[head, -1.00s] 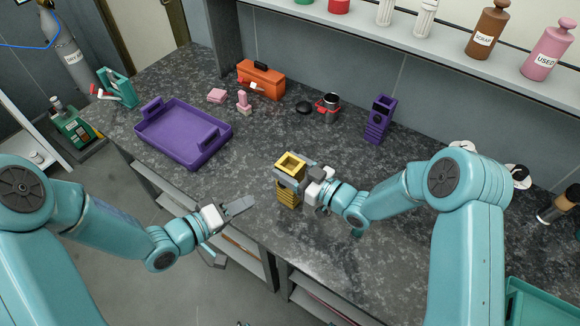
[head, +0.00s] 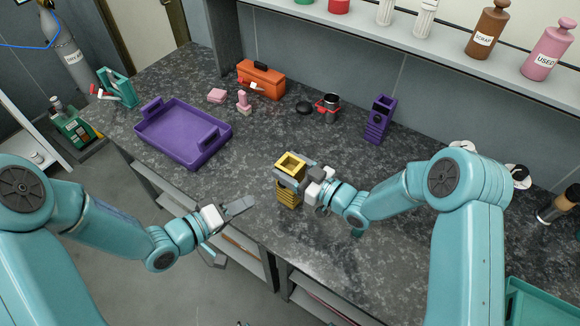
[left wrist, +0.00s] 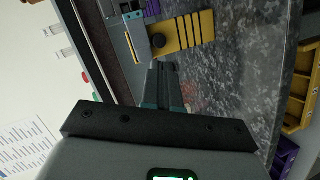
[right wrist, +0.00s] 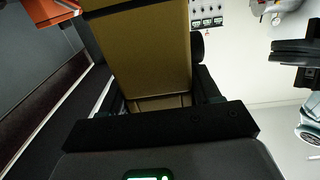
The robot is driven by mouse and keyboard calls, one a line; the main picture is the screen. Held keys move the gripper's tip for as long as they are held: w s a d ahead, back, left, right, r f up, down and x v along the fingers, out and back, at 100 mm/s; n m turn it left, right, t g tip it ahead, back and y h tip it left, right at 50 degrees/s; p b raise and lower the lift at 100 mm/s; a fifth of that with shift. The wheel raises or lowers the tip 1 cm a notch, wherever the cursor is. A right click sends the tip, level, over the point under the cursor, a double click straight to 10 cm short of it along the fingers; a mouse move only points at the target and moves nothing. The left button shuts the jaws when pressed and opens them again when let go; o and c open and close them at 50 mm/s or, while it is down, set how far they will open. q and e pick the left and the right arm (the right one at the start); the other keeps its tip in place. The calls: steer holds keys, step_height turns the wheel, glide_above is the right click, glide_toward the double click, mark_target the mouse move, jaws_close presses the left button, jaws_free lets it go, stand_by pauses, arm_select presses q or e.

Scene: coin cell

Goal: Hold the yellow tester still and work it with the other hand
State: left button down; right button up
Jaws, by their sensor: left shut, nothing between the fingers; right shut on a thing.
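The yellow tester (head: 288,196) stands upright on the dark speckled counter (head: 330,235) in the middle of the head view, with a square opening on top. My right gripper (head: 303,174) is shut on its upper part from the right. The tester fills the upper middle of the right wrist view (right wrist: 145,55), between the fingers. My left gripper (head: 240,205) is shut and empty, in front and to the left of the tester, apart from it.
A purple tray (head: 185,150) lies at the left of the counter. An orange toolbox (head: 262,80), small pink items (head: 243,102), a red-and-dark cup (head: 328,106) and a purple device (head: 378,120) stand along the back. The counter's front edge runs below my left gripper.

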arm_select(q)
step_height(320, 180, down, 6)
steer(key=s+a+n+g+y, duration=0.25)
steer(key=n+y, duration=0.25)
steer(key=n, duration=0.9)
arm_select(e)
steer(key=shift+r, duration=0.1)
arm_select(q)
steer(key=w+d+r+n, duration=0.2)
steer(key=w+d+r, duration=0.1)
steer(key=w+d, duration=0.4)
steer(key=shift+d+r+g, duration=0.3)
steer(key=shift+d+g, duration=0.15)
steer(key=shift+d, duration=0.35)
steer(key=shift+w, duration=0.1)
stand_by(0.4)
